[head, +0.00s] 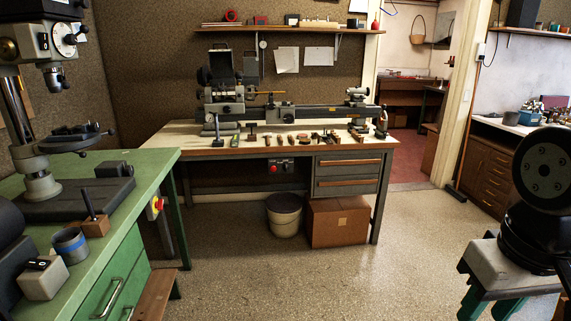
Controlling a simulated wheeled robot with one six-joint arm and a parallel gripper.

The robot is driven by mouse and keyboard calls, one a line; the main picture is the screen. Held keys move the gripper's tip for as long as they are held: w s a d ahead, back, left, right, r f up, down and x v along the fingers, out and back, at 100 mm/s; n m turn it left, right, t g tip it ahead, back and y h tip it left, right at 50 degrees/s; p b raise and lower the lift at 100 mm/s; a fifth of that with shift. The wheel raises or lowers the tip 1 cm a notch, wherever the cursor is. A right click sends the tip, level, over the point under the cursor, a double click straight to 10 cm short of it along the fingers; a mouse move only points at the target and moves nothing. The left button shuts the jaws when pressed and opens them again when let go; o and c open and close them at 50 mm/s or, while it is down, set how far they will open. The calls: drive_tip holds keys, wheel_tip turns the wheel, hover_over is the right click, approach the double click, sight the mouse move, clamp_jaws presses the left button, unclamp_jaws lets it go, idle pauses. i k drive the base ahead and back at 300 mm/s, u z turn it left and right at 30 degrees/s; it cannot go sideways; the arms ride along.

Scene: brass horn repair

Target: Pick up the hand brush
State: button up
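I cannot make out the hand brush for sure. Several small tools (302,138) lie in a row along the front of the far workbench (180,141), and they are too small to tell whether one is a brush. My gripper is not in view.
A green bench (152,170) with a drill press (38,175), a blue-banded cup (71,245) and a wooden block (96,226) stands at left. A bucket (285,215) and a cardboard box (337,222) sit under the far bench. A grey-topped stand (505,280) is at right. The middle floor is clear.

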sight(315, 136)
drive_tip(key=i, duration=1.95)
drive_tip(key=z, duration=0.2)
drive_tip(key=i, duration=2)
drive_tip(key=z, duration=0.2)
